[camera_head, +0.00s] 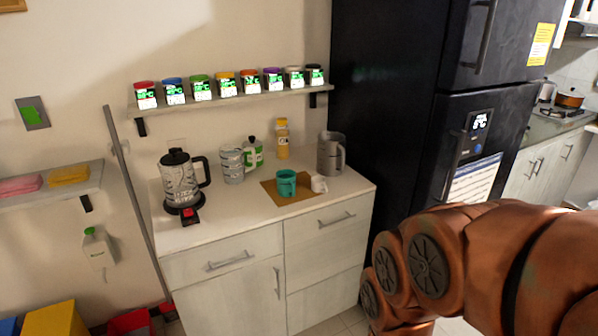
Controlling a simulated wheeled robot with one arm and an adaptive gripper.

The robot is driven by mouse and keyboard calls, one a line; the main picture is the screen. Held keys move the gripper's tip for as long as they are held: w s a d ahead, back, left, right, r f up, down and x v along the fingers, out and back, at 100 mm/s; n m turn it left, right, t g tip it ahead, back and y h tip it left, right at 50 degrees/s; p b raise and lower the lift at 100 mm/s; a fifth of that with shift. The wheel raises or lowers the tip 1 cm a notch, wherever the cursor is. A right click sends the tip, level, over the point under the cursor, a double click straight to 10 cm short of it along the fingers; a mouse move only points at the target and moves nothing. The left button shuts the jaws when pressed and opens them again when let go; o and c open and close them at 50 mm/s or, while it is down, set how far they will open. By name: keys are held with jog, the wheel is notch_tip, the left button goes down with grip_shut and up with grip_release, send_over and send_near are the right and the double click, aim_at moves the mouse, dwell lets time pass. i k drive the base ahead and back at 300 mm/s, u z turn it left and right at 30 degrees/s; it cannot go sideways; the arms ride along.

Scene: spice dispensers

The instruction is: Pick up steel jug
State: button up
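A grey steel jug (330,153) with a handle on its right side stands upright at the back right of the white counter, near the black fridge. My copper-coloured arm fills the lower right of the view, in front of the fridge. My gripper is not visible, so I cannot see whether it is open or shut. Nothing touches the jug from my side.
A shelf (225,101) of spice dispensers hangs above.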

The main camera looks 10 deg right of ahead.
aim_at(331, 158)
jog(key=z, duration=0.2)
jog(key=i, duration=1.8)
jog(key=u, duration=0.75)
